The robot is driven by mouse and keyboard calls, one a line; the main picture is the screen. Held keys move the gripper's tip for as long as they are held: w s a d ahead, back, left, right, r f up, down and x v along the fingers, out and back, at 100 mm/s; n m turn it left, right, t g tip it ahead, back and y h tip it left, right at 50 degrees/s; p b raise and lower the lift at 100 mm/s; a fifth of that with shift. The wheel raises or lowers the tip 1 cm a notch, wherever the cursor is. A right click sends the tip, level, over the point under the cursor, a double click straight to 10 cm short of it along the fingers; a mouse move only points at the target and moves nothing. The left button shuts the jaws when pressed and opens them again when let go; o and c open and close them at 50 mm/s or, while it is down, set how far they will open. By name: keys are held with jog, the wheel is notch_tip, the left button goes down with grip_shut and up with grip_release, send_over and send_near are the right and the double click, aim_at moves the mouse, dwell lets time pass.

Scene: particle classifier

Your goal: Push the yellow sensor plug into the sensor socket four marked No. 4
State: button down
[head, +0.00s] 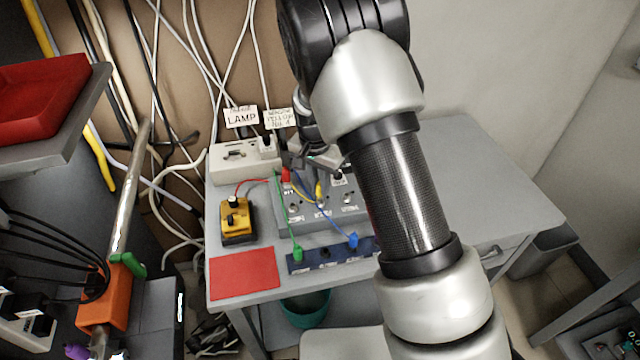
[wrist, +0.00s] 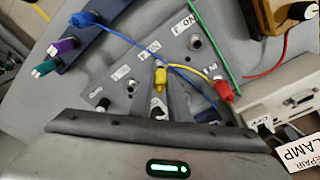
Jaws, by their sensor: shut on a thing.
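My gripper (head: 315,164) is over the back part of the grey sensor box (head: 279,208), partly hidden by my arm. It is shut on the yellow plug (head: 318,189), which points down at the box top. In the wrist view the yellow plug (wrist: 160,76) shows just beyond the fingers, over the row of sockets; I cannot tell whether it touches the box. A yellow cable runs towards the red plug (wrist: 225,91). One socket (wrist: 195,43) has a label reading No. 1; other sockets (wrist: 131,88) have labels too small to read. A card above names yellow and No. 4 (head: 279,119).
A blue strip (head: 325,256) in front holds a green plug (head: 298,252) and a blue plug (head: 353,240). Their cables cross the box. The table's right side is clear.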

jog(key=shift+f+b, duration=0.7)
jog(key=shift+f, duration=0.35)
jog(key=c, duration=1.6)
grip_release()
jog(key=r, duration=0.5)
jog(key=s+r, duration=0.1)
jog(key=r, duration=0.5)
jog(key=a+r+p, duration=0.1)
jog(key=r, duration=0.5)
jog(key=shift+s+a+r, duration=0.1)
jog(key=shift+s+r, duration=0.05)
jog(key=shift+s, duration=0.25)
